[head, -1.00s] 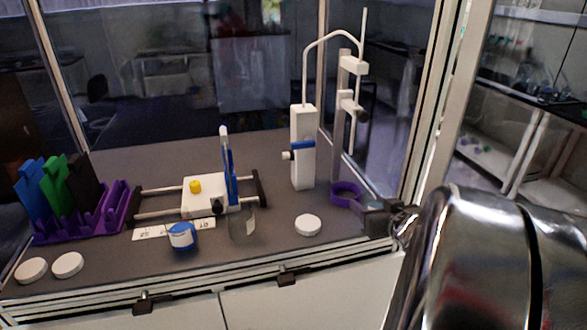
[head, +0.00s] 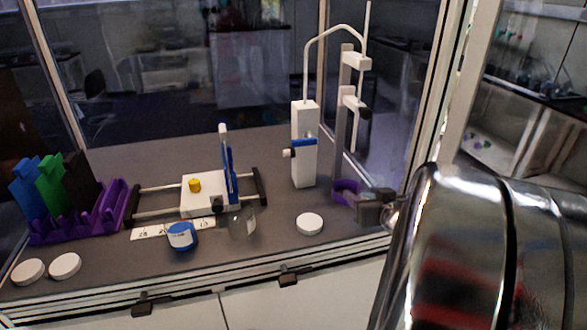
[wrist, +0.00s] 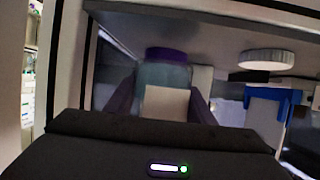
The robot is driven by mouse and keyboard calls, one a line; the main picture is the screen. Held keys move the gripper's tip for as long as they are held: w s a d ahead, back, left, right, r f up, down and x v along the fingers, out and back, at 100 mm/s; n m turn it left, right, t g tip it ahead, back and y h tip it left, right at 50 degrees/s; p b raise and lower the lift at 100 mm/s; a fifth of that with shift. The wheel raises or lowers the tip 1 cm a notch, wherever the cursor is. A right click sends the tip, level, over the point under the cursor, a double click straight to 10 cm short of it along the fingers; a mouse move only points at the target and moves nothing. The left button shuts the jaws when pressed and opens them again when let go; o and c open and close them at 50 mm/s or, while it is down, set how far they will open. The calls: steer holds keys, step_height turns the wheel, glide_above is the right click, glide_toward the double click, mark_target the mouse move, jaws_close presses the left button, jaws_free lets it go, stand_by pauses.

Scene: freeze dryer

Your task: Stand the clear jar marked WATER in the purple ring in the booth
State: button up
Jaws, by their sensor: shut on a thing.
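My gripper (head: 366,208) is at the right of the booth, at the front right edge of the purple ring (head: 347,188). In the wrist view my gripper (wrist: 162,105) is shut on a clear jar (wrist: 165,78) with a pale label; no writing is readable. This view looks upside down. A purple band (wrist: 166,55), seemingly the ring, shows at the jar's table end; whether the jar is inside it or in front of it I cannot tell. The held jar is not discernible in the head view. Another clear jar (head: 242,226) stands by the white block.
A white stand (head: 304,150) with a bent tube and a post are behind the ring. A white lid (head: 309,223) lies left of my gripper.

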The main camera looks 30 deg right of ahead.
steer(key=shift+w+d, duration=0.6)
steer(key=shift+w, duration=1.25)
steer(key=shift+w+d, duration=0.55)
steer(key=shift+w, duration=1.35)
steer(key=shift+w+d, duration=0.6)
steer(key=shift+w, duration=1.25)
steer(key=shift+s+r, duration=0.1)
steer(key=shift+f, duration=1.35)
steer(key=shift+f, duration=0.25)
